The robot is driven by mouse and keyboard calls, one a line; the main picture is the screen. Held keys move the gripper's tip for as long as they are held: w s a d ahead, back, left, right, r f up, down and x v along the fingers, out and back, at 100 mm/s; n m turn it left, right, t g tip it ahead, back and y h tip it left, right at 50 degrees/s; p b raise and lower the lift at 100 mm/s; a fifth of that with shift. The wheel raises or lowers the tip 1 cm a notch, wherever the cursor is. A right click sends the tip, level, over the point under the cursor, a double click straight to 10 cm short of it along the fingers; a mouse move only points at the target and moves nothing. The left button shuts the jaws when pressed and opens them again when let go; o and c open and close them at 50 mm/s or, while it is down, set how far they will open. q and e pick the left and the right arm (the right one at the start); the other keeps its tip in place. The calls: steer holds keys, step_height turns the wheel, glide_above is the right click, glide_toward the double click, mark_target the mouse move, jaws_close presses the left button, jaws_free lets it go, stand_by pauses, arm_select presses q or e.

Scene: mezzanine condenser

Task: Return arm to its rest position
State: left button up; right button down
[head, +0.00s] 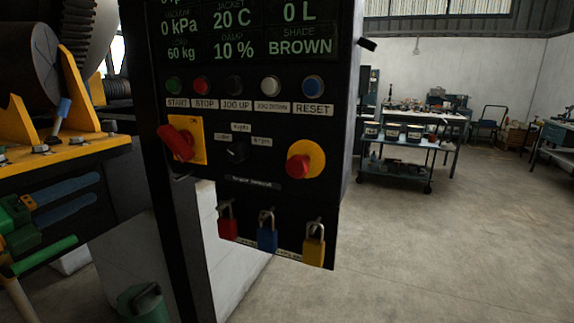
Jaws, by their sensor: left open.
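My left gripper (97,190) shows at the left edge, coming in from the left. Its two dark fingers point right, apart and parallel, with nothing seen between them. It is left of the black control panel (270,190) and apart from the panel's switches in the picture. The panel carries a red rotary handle (178,142) on a yellow plate, a small black selector knob (236,152) and a red knob (299,167) on a yellow disc. My right gripper is not in view.
Red (228,226), blue (267,238) and yellow (313,251) padlocks hang along the panel's lower edge. A yellow machine frame (70,148) stands behind my left gripper. A trolley (395,180) and workbenches stand at the back right. The floor (450,260) on the right is clear.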

arm_select(q)
steer(key=w+a+f+n+y, duration=0.25)
steer(key=f+n, duration=0.35)
steer(key=f, duration=0.6)
steer(key=w+a+f+n+y, duration=0.1)
steer(key=w+f+n+y, duration=0.2)
steer(key=f+n, duration=0.6)
steer(key=s+d+f+n+g+y, duration=0.1)
steer(key=s+f+n+g+y, duration=0.2)
steer(key=f, duration=1)
steer(key=s+f+n+g, duration=0.15)
steer(key=s+f, duration=0.35)
steer(key=f, duration=0.7)
steer(key=s+d+f+n+g, duration=0.3)
steer(key=s+d+f, duration=0.1)
steer(key=s+f, duration=0.5)
steer(key=s+d+f+n+g, duration=0.2)
steer(key=s+d+f+g, duration=0.25)
steer(key=s+f, duration=0.45)
steer(key=s+d+f+n+g, duration=0.1)
steer(key=s+d+f+g, duration=0.1)
steer(key=s+d, duration=0.3)
steer(key=s+d+f+n+g+h, duration=0.1)
steer(key=s+d, duration=0.5)
steer(key=s, duration=0.7)
step_height(320, 180, down, 2)
steer(key=shift+s+f+n+g, duration=0.25)
steer(key=shift+s+n+g, duration=0.15)
steer(key=shift+g, duration=0.2)
